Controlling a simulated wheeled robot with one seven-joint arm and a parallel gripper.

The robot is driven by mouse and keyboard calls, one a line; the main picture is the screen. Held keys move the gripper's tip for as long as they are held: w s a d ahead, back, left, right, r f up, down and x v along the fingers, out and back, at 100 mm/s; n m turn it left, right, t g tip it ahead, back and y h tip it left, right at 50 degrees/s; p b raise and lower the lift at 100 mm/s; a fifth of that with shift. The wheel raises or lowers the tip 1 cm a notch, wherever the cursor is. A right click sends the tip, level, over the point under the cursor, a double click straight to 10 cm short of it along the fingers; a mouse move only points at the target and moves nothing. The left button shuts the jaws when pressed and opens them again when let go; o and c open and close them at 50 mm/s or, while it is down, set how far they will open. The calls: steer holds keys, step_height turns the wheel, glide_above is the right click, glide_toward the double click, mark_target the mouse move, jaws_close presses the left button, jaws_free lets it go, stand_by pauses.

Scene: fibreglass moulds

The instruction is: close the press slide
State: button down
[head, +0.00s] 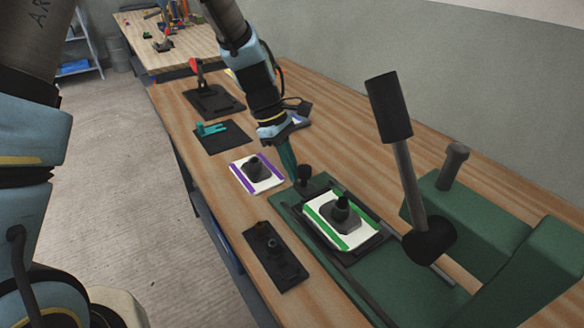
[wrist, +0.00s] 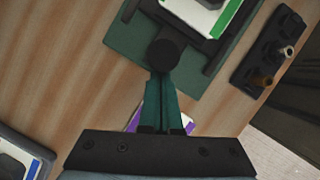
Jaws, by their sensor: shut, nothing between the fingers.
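The press is a green base (head: 437,292) with a long black-handled lever (head: 408,165) on the right side of the table. Its slide, a dark plate (head: 372,243) between two dark rails, carries a white mould with green stripes (head: 325,222) and sits out at the front end of the base. A dark round knob (head: 304,173) stands at the slide's near-gripper end; it also shows in the wrist view (wrist: 165,54). My gripper (head: 291,174) is shut and empty. Its green fingertips are right beside the knob; I cannot tell whether they touch it.
A white mould with purple stripes (head: 257,174) lies left of my gripper. A black holder (head: 274,257) with small fittings lies in front of the press. A teal clamp on a dark mat (head: 222,136) and a red-handled toggle fixture (head: 213,99) stand farther back.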

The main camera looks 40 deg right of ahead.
mark_target(337, 209)
steer(key=s, duration=1)
steer(key=s+a+p, duration=0.1)
steer(key=s, duration=0.4)
steer(key=shift+s, duration=0.4)
steer(key=w, duration=0.1)
steer(key=w+a, duration=0.1)
steer(key=w, duration=0.1)
steer(key=w+p, duration=0.1)
steer(key=shift+w+a+r, duration=0.25)
steer(key=shift+a+r, duration=0.1)
steer(key=b+v, duration=0.1)
steer(key=v, duration=0.8)
steer(key=shift+b, duration=0.3)
steer(key=shift+r, duration=0.15)
